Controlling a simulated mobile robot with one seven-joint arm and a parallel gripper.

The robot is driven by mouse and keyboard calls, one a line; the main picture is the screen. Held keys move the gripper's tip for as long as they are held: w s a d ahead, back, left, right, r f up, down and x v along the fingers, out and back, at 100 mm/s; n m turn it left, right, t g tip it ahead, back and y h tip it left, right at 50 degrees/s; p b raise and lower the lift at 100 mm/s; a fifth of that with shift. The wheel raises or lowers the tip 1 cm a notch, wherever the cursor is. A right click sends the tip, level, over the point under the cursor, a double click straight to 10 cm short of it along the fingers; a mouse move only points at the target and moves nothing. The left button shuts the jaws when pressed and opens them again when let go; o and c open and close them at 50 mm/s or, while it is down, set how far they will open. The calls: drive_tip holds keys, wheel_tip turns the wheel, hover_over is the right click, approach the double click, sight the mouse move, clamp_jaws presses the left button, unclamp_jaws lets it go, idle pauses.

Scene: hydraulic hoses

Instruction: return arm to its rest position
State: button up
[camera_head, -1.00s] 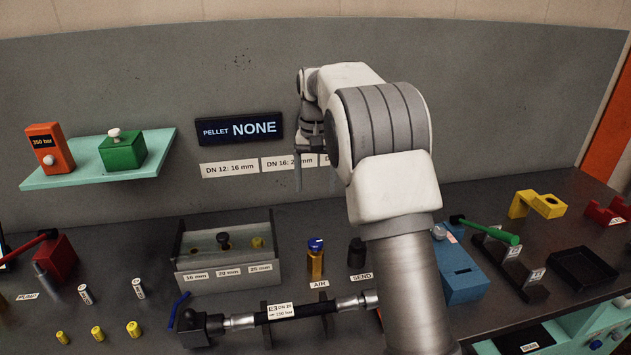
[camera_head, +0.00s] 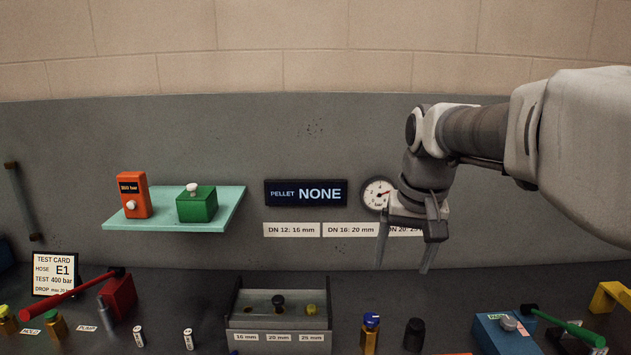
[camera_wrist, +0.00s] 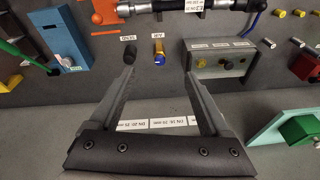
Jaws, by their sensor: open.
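My gripper (camera_head: 408,245) is open and empty. In the head view it hangs with its fingers pointing down, in front of the back panel, over the right end of the row of size labels and beside the pressure gauge (camera_head: 378,194). My arm reaches in from the right edge. In the wrist view the open fingers of my gripper (camera_wrist: 158,88) frame the bench, with the blue-capped brass AIR piece (camera_wrist: 159,52) and the black SEND piece (camera_wrist: 130,50) beyond them. Nothing is between the fingers.
A turquoise shelf (camera_head: 150,225) holds an orange box (camera_head: 134,196) and a green box (camera_head: 197,206). The grey pellet bin (camera_head: 280,320) stands below the display reading PELLET NONE (camera_head: 306,193). A blue block (camera_head: 503,335) is at right. The air around my gripper is clear.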

drive_tip(key=s+f+n+t, duration=0.1)
drive_tip(key=s+f, duration=0.1)
drive_tip(key=s, duration=0.7)
drive_tip(key=s+f+t, duration=0.1)
drive_tip(key=s+f, duration=0.1)
drive_tip(key=s, duration=0.8)
drive_tip(key=shift+a+f+n+t, duration=0.2)
drive_tip(key=shift+f+n+t, duration=0.15)
drive_tip(key=shift+n+t, duration=0.05)
